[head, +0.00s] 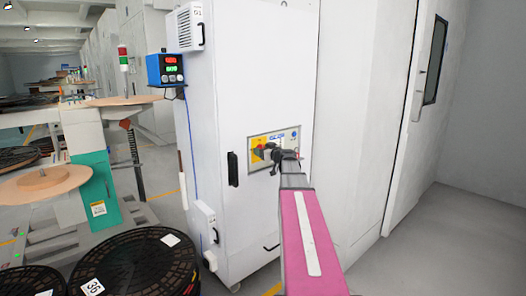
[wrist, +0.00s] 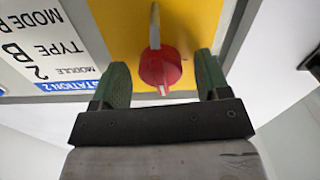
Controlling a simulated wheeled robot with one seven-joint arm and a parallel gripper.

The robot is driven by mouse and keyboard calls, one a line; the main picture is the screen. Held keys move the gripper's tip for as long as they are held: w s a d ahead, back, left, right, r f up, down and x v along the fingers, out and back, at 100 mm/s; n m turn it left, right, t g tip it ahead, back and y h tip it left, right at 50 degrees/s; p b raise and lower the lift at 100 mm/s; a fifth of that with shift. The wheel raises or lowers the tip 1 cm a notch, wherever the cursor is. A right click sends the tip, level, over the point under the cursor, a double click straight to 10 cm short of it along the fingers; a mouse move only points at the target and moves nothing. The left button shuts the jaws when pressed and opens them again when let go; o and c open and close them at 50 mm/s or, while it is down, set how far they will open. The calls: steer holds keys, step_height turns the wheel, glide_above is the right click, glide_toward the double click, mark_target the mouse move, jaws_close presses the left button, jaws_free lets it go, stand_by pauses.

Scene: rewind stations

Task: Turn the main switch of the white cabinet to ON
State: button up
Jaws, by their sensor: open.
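The white cabinet (head: 245,75) stands in the middle of the head view, with a switch panel (head: 296,136) on its front. The main switch (wrist: 160,68) is a red knob on a yellow plate (wrist: 110,30) in the wrist view. A pale grey bar stands out from the knob toward the top of the picture. My gripper (wrist: 161,80) is open, with one green finger on each side of the red knob and gaps visible beside it. I cannot tell whether either finger touches it. In the head view my gripper (head: 286,155) is at the panel and partly hides it.
A blue control box (head: 166,69) is mounted on the cabinet's left side. Black reels (head: 135,270) lie on the floor at the lower left, near machines with wooden discs (head: 42,182). A door (head: 420,85) is at the right, with clear floor (head: 450,240) before it.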

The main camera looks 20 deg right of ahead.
steer(key=c, duration=0.9)
steer(key=shift+m, duration=0.8)
steer(key=o, duration=0.9)
steer(key=v, duration=1)
steer(key=shift+s, duration=0.4)
steer(key=shift+d, duration=0.15)
